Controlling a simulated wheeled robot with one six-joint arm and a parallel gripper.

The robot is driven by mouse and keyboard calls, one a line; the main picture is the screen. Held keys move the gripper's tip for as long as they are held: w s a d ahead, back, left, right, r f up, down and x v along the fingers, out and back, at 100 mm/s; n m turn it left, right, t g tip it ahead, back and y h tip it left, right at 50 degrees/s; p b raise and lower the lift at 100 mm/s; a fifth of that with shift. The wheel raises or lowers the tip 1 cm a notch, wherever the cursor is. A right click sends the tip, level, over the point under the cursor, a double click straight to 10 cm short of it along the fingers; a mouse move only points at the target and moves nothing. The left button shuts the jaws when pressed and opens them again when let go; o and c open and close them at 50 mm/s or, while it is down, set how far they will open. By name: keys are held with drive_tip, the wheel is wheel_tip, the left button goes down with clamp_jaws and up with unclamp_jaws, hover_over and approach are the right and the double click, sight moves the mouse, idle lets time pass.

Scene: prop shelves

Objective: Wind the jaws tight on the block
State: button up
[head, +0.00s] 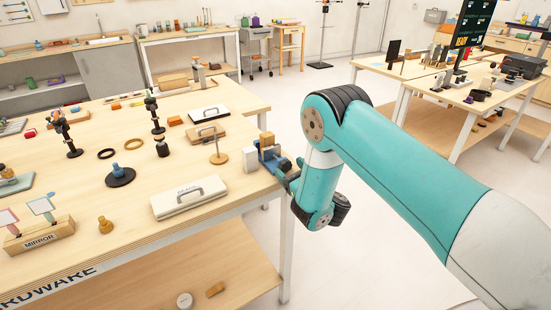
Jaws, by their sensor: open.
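A blue vise (271,162) stands at the right edge of the near workbench. A wooden block (267,141) sits upright at its top; I cannot tell how closely the vise jaws meet it. My gripper (289,177) is at the vise's right side, just off the bench edge, and is open. It is small and dark here and partly hidden by my wrist. The vise's handle cannot be made out, and I cannot tell whether my fingers touch anything.
A white box (250,160) stands close left of the vise. A round wooden stand (218,147) and a pale case with a handle (189,197) are farther left. The floor right of the bench is clear around my arm.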

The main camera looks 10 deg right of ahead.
drive_tip(key=shift+w+a, duration=0.15)
drive_tip(key=shift+w, duration=0.05)
drive_tip(key=shift+a, duration=0.15)
drive_tip(key=c, duration=0.9)
drive_tip(key=m, duration=0.4)
drive_tip(key=shift+m, duration=0.3)
drive_tip(key=o, duration=0.9)
drive_tip(key=shift+f, duration=0.1)
